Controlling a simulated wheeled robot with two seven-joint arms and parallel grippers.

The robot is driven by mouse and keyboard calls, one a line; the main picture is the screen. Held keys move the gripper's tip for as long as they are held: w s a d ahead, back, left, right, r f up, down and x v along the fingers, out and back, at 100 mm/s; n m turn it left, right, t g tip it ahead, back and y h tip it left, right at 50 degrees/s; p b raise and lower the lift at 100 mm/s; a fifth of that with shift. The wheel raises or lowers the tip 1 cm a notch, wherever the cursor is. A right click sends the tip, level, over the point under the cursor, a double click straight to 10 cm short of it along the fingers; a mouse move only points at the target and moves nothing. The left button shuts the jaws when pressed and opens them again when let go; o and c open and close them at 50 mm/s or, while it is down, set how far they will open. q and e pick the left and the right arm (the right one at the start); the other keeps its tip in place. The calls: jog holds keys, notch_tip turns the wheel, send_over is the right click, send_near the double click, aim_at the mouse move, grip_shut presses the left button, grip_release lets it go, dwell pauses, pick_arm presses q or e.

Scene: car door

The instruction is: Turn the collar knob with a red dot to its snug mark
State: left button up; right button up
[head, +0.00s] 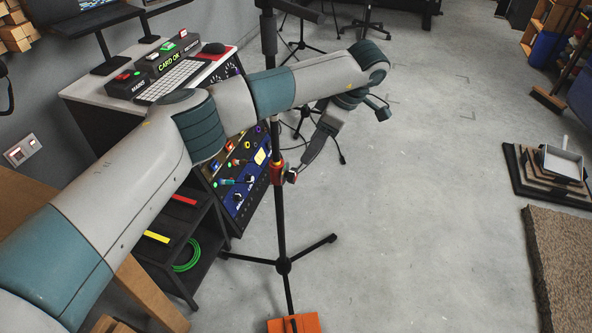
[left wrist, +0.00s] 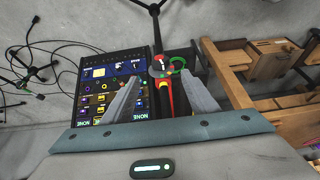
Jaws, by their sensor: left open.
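The collar (head: 277,172) is a red-orange band around a thin black upright stand pole. Its knob (head: 291,176) sticks out on the right side of the collar in the head view. In the left wrist view the knob (left wrist: 160,66) looks round, red and pale, with dark marks too small to read; I cannot make out a red dot or the snug mark. My left gripper (head: 303,166) reaches down from the upper right to beside the knob. In the left wrist view the left gripper (left wrist: 162,66) is open, with the knob showing between its fingertips; contact cannot be told. My right gripper is not in view.
A panel of knobs and lights (head: 240,185) stands close behind the pole, under a desk with a keyboard (head: 172,80). The stand's tripod feet (head: 283,266) spread below. An orange case (head: 293,324) lies in front.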

aim_at(296, 172)
pick_arm(q)
jog(key=x, duration=1.1)
jog(key=shift+a+p, duration=0.1)
jog(key=shift+p, duration=0.25)
jog(key=shift+w+a+f, duration=0.1)
jog(key=shift+a+f, duration=0.05)
jog(key=shift+f, duration=0.35)
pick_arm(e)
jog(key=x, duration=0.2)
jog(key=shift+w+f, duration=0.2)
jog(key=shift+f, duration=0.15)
pick_arm(q)
jog(key=shift+c, duration=0.4)
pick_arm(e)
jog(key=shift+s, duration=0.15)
pick_arm(q)
jog(key=c, duration=1)
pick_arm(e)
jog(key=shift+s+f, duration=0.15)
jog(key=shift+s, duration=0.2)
